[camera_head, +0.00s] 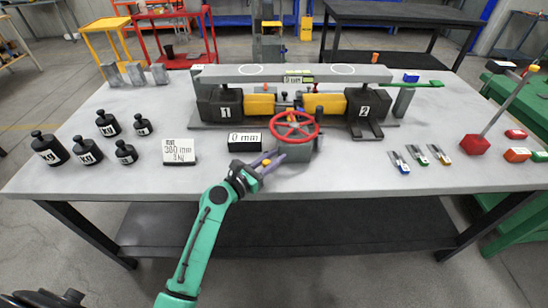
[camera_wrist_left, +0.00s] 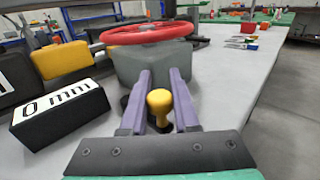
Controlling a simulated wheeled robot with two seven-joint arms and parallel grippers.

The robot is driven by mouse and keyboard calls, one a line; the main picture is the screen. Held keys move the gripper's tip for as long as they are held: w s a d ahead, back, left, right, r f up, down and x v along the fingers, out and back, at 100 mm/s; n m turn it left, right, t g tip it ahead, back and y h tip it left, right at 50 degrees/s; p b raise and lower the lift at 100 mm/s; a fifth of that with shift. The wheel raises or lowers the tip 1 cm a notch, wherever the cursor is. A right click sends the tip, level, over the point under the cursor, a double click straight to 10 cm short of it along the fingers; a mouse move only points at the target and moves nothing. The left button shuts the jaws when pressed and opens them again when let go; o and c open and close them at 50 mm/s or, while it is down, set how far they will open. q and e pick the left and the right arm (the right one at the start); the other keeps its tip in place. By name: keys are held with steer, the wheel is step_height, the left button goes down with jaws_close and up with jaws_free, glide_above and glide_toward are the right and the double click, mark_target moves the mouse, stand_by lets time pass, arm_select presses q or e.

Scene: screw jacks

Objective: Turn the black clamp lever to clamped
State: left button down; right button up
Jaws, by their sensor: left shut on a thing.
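My left gripper (camera_head: 270,160) reaches in from the front to the grey block (camera_head: 296,152) under the red handwheel (camera_head: 292,125). Its purple fingers (camera_wrist_left: 161,90) are shut around a small yellow knob (camera_wrist_left: 159,102), low in front of the block. A dark part shows beside and behind the knob; it may be the black clamp lever, but the fingers hide most of it. I cannot tell the lever's angle. The knob is a small yellow spot between the fingers in the head view. My right gripper is not in view.
A black box reading 0 mm (camera_head: 245,141) stands just left of the gripper. The screw jack's blocks 1 (camera_head: 220,105) and 2 (camera_head: 366,105) lie behind. Black weights (camera_head: 88,150) stand at left. Small coloured tools (camera_head: 420,156) lie at right. The table's front right is clear.

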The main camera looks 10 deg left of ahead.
arm_select(q)
steer(key=shift+f, duration=0.1)
steer(key=shift+s+a+f+m+g+h+b, duration=0.15)
steer(key=shift+a+m+g+h+b, duration=0.1)
steer(key=shift+m+g+h+b, duration=0.5)
steer(key=m+g+h+b, duration=0.1)
steer(key=a+m+g+h+b, duration=0.1)
steer(key=shift+s+f+h+b, duration=0.1)
steer(key=shift+s+h+b, duration=0.1)
steer(key=shift+h+b, duration=0.2)
steer(key=m+g+h+b, duration=0.1)
steer(key=g, duration=0.1)
steer(key=a+m+g+h+b, duration=0.1)
steer(key=m, duration=0.1)
steer(key=m+g+h+b, duration=0.1)
steer(key=g, duration=0.1)
steer(key=shift+s+a+g+h+b, duration=0.25)
steer(key=shift+a+g+b, duration=0.05)
steer(key=shift+g+b, duration=0.1)
steer(key=shift+a+r+m+g+b, duration=0.25)
steer(key=shift+m+g+b, duration=0.25)
steer(key=shift+m+g, duration=0.3)
steer(key=c, duration=0.7)
jaws_free()
steer(key=shift+o, duration=0.2)
